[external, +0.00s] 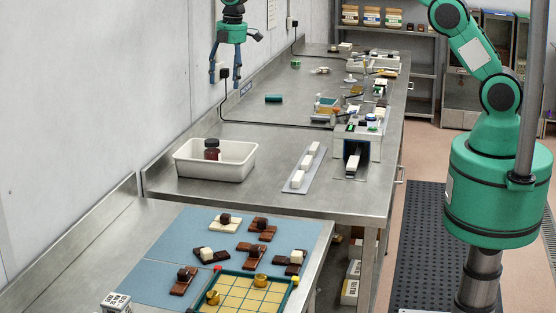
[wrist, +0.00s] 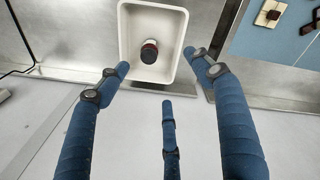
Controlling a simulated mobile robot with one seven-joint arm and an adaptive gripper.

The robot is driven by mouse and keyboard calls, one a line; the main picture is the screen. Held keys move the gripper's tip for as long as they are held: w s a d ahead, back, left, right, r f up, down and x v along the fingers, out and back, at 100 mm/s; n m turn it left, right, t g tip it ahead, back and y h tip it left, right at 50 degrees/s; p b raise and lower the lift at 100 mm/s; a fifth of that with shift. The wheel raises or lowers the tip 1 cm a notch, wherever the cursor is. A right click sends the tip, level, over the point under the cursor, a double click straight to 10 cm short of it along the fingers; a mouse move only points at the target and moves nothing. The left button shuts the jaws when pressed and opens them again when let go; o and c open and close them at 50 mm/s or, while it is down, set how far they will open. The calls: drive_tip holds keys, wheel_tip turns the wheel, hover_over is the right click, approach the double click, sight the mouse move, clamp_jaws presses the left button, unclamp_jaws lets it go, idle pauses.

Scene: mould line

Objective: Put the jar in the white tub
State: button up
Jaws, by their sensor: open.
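A dark jar with a reddish-brown body and black lid (external: 212,149) is inside the white tub (external: 242,169), which sits at the left end of the steel bench. In the wrist view the jar (wrist: 149,51) is within the rim of the tub (wrist: 126,50), apart from the side walls. My gripper (external: 225,80) hangs in the air above and beyond the tub, near the wall. Its blue fingers are spread open with nothing between them. In the wrist view the open gripper (wrist: 166,90) lies below the tub in the picture, clear of the jar.
A grey strip with white blocks (external: 301,168) lies right of the tub. A blue mat (external: 165,262) with chocolate pieces and a green-rimmed board lies in front. A green cylinder (external: 273,98) and a dark cable lie farther back. The bench around the tub is mostly clear.

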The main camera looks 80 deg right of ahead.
drive_tip(key=s+a+r+m+t, duration=0.1)
drive_tip(key=s+a+r+m, duration=0.15)
drive_tip(key=s+r, duration=0.95)
drive_tip(key=s+a+r+m+t, duration=0.1)
drive_tip(key=s+a+r+m, duration=0.15)
drive_tip(key=s+r, duration=0.9)
drive_tip(key=s+a+f+m+t, duration=0.1)
drive_tip(key=s+a+f+m, duration=0.1)
drive_tip(key=s, duration=1.4)
drive_tip(key=s+a+f+m+t, duration=0.1)
drive_tip(key=s+f+m, duration=0.1)
drive_tip(key=s, duration=1.5)
drive_tip(key=shift+s+a+f+m, duration=0.2)
drive_tip(key=shift+a+f+m, duration=0.15)
drive_tip(key=shift+m, duration=0.25)
drive_tip(key=shift+f, duration=0.1)
wheel_tip(320, 180, down, 13)
drive_tip(key=b, duration=1.2)
drive_tip(key=shift+r+b, duration=0.2)
drive_tip(key=shift+b, duration=0.2)
